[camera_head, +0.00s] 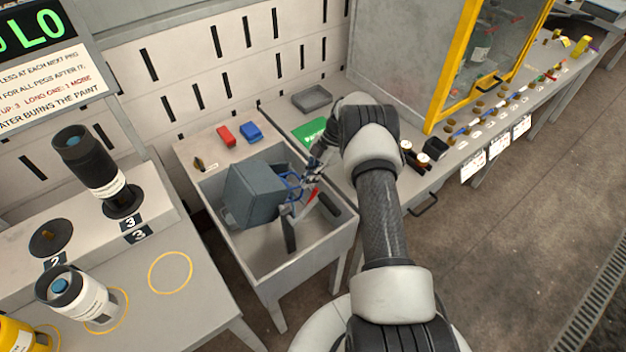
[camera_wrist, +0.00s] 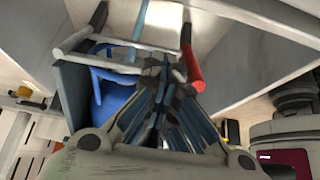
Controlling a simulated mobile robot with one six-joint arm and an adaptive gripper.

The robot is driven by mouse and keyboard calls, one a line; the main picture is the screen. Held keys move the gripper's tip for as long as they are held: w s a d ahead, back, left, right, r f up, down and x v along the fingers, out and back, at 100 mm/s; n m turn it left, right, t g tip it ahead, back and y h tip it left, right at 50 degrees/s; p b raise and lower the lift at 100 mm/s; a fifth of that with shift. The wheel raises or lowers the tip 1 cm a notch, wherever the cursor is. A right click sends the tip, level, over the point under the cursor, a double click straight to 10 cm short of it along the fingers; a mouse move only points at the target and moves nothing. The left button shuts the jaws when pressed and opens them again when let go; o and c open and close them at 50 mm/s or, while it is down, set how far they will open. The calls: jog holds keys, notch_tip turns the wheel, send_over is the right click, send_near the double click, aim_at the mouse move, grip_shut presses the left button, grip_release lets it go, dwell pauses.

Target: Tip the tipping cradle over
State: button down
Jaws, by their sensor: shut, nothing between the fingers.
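The tipping cradle (camera_head: 254,194) is a blue-grey box on a support inside a pale basin (camera_head: 275,270). It sits tilted, with blue parts (camera_head: 291,184) showing at its side nearest my gripper. A lever with a red grip (camera_head: 313,198) stands beside it. My gripper (camera_head: 308,178) is shut and empty, close to the cradle's right side. In the wrist view the fingers (camera_wrist: 165,68) meet in front of the cradle's pale bars, a blue rounded thing (camera_wrist: 115,100) and the red grip (camera_wrist: 192,65). I cannot tell whether the fingers touch the bars or the lever.
Red (camera_head: 225,134) and blue (camera_head: 251,132) blocks lie on the ledge behind the basin. A grey tray (camera_head: 312,97) and a green mat (camera_head: 312,132) are on the bench behind. A yellow-framed cabinet (camera_head: 465,75) stands right.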

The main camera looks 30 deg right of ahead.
jog(key=shift+f+b, duration=0.3)
jog(key=shift+b, duration=0.1)
jog(key=shift+d, duration=0.1)
dwell(0.7)
